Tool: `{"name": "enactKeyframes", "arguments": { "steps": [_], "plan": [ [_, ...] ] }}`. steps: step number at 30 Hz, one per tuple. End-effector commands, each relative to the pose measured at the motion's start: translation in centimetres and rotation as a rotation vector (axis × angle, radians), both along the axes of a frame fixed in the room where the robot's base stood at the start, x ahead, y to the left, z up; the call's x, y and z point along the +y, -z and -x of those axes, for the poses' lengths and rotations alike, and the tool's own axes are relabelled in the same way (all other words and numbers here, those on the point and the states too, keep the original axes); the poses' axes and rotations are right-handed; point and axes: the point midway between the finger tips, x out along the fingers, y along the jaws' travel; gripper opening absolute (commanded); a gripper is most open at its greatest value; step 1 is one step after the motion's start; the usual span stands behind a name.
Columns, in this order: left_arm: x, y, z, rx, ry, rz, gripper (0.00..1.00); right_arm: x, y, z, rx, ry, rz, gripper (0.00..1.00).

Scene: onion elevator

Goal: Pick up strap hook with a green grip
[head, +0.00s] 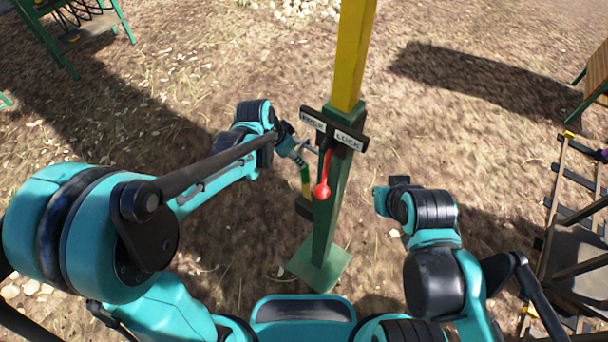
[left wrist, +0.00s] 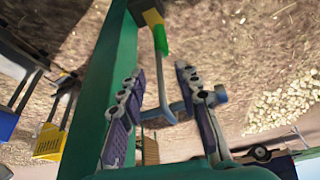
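In the left wrist view, the strap hook's green grip (left wrist: 161,39) is at the top, with a yellow part beside it and a thin grey shaft running down from it. My left gripper (left wrist: 158,74) is open, its two fingers apart on either side of the shaft. In the head view, my left gripper (head: 300,150) is at the left side of the post, and the green-and-yellow piece (head: 305,176) hangs just below it. Whether any finger touches the hook is unclear. My right arm's end (head: 381,200) is right of the post, away from the hook; its fingers cannot be made out.
The post (head: 329,210), yellow above and green below, stands upright in front of me. It carries a lever with a red ball (head: 321,191) and a dark sign plate (head: 350,139). A wooden-and-metal ladder structure (head: 572,180) is at right. Open ground lies behind.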

Motion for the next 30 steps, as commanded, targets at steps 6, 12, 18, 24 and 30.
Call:
{"name": "enactKeyframes", "arguments": {
  "steps": [6,12,18,24,30],
  "plan": [
    [-0.6,2.1,-0.5,0.000,-0.001,0.000,0.33,0.0,0.9,0.0,0.000,0.000,0.000,0.00],
    [-1.6,4.9,-1.3,-0.001,-0.002,-0.001,0.33,0.0,2.5,0.0,0.000,0.000,0.000,0.00],
    [-2.0,6.1,-1.7,-0.001,-0.003,-0.001,0.33,0.0,2.9,0.0,0.000,0.000,0.000,0.00],
    [-2.0,6.0,-1.7,-0.001,-0.004,0.000,0.17,0.0,2.8,0.0,0.000,0.000,0.000,0.00],
    [-2.0,6.0,-1.7,-0.001,-0.004,0.000,0.00,0.0,2.8,0.0,0.000,0.000,0.000,0.00]
  ]
}}
